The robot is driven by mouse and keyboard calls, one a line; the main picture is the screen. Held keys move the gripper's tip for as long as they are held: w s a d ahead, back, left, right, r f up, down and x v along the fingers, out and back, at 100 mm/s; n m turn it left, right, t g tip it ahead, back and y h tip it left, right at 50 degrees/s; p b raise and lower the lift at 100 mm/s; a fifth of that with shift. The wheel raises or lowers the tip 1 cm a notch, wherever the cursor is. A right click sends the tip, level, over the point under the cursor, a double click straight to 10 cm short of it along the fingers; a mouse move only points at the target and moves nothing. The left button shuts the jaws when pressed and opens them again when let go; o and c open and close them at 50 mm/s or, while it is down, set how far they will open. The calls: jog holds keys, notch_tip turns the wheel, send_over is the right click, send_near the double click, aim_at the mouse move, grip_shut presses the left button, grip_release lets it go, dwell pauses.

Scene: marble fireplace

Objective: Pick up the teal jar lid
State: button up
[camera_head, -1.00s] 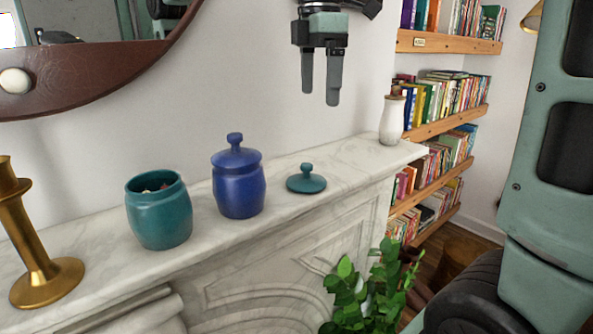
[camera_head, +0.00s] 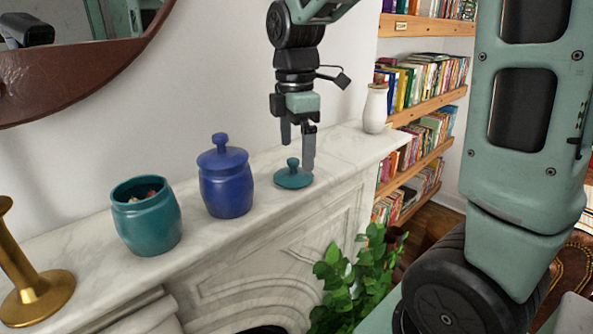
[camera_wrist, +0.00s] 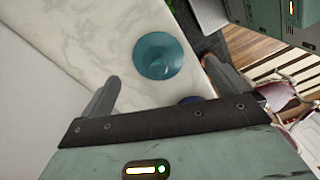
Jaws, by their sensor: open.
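The teal jar lid (camera_head: 293,176) lies flat, knob up, on the white marble mantel to the right of the blue jar. In the wrist view the lid (camera_wrist: 159,56) shows from above, a little beyond the fingertips and between their lines. My gripper (camera_head: 297,154) is open and empty, pointing down just above the lid. Its right finger overlaps the lid's edge in the head view, and I cannot tell whether it touches. The open teal jar (camera_head: 147,217) stands farther left with small colourful things inside.
The lidded blue jar (camera_head: 226,180) stands close left of the lid. A white bottle (camera_head: 375,108) stands at the mantel's right end. A brass candlestick (camera_head: 38,290) is at far left. A leafy plant (camera_head: 352,282) is below the mantel's (camera_head: 262,207) front edge.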

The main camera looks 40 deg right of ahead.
aim_at(294, 159)
notch_tip(294, 159, down, 5)
jog(key=shift+w+a+r+p, duration=0.1)
jog(key=shift+w+a+p, duration=0.05)
jog(key=shift+p, duration=0.7)
jog(key=c, duration=1.1)
jog(key=shift+r, duration=0.1)
